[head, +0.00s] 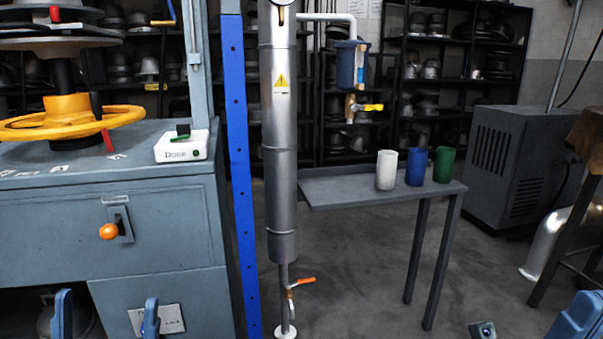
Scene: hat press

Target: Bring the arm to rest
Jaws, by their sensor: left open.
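My left gripper (107,317) is at the bottom left of the head view, in front of the lower front of the grey-blue press cabinet (100,225). Its two blue fingers stand upright and wide apart, with nothing between them. A blue part of my right arm (578,322) shows at the bottom right corner. The right gripper's jaws are not seen. The yellow handwheel (25,126) and the white "Done" box (181,148) with a green button are on the cabinet top, above and apart from my left gripper.
An orange knob (108,231) sticks out of the cabinet front. A blue post (238,170) and a steel cylinder (280,150) stand right of it. A side table (330,187) holds white (387,170), blue (416,167) and green (444,165) cups. Floor (370,270) before it is clear.

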